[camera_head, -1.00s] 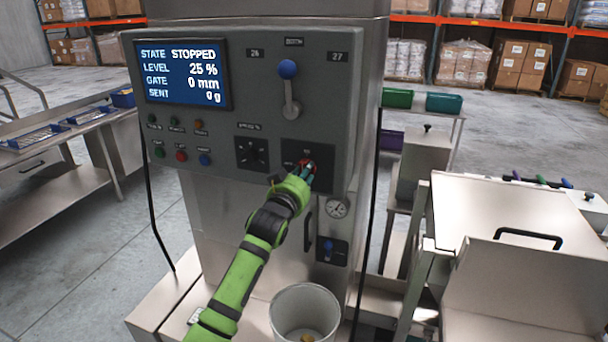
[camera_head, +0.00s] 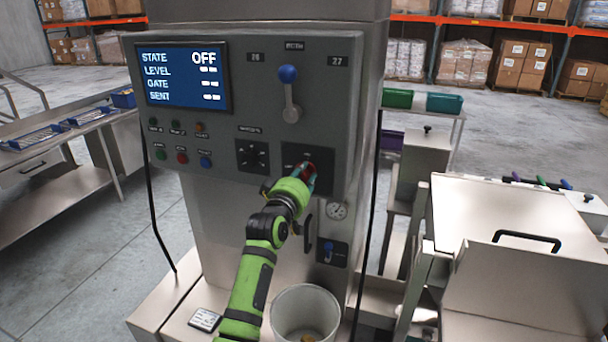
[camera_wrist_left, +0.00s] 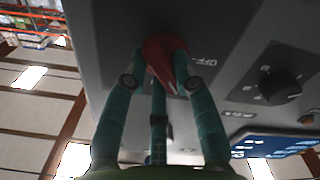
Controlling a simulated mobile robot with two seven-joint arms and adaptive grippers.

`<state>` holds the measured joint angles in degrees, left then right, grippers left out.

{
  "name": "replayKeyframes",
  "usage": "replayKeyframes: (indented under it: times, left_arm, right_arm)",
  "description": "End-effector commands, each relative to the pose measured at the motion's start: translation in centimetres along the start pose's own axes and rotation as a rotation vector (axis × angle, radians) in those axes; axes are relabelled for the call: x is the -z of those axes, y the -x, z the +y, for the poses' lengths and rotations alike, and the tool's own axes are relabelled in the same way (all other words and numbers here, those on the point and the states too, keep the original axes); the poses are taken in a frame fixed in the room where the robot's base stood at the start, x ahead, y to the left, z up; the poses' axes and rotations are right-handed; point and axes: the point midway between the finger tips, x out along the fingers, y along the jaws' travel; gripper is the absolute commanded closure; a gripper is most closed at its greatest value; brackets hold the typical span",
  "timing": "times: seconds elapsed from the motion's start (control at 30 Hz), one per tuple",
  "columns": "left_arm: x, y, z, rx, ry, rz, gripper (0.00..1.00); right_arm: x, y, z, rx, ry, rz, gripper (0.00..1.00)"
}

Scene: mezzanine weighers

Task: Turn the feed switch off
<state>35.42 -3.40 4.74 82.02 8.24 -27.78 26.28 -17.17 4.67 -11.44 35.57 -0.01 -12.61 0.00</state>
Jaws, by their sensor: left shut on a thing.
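The feed switch (camera_wrist_left: 163,55) is a red knob on the grey control panel (camera_head: 220,120). In the left wrist view its pointer aims near a label that reads OFF. My left gripper (camera_head: 308,178) is at the knob, its teal fingers (camera_wrist_left: 160,85) shut around it. In the head view the fingers and wrist hide most of the knob. The display (camera_head: 187,77) reads STATE OFF, with dashes for level, gate and sent. My right gripper is in neither view.
A lever with a blue ball (camera_head: 288,74) stands above the switch. A black dial (camera_head: 252,155) is to its left, with small buttons farther left. A white bucket (camera_head: 276,318) stands below my arm. A steel hopper (camera_head: 490,220) is at the right.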

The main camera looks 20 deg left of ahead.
Motion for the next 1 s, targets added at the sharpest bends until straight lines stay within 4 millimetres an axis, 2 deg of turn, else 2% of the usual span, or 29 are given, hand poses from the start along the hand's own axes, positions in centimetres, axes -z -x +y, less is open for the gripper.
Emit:
replayKeyframes:
  times: [0.6, 1.0]
  left_arm:
    - [0.2, 0.0, -0.1, 0.001, 0.581, -0.002, 1.00]
    - [0.2, 0.0, -0.2, 0.001, 0.832, -0.003, 1.00]
  right_arm:
    - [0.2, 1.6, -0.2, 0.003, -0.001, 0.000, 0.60]
    - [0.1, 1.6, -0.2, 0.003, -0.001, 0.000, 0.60]
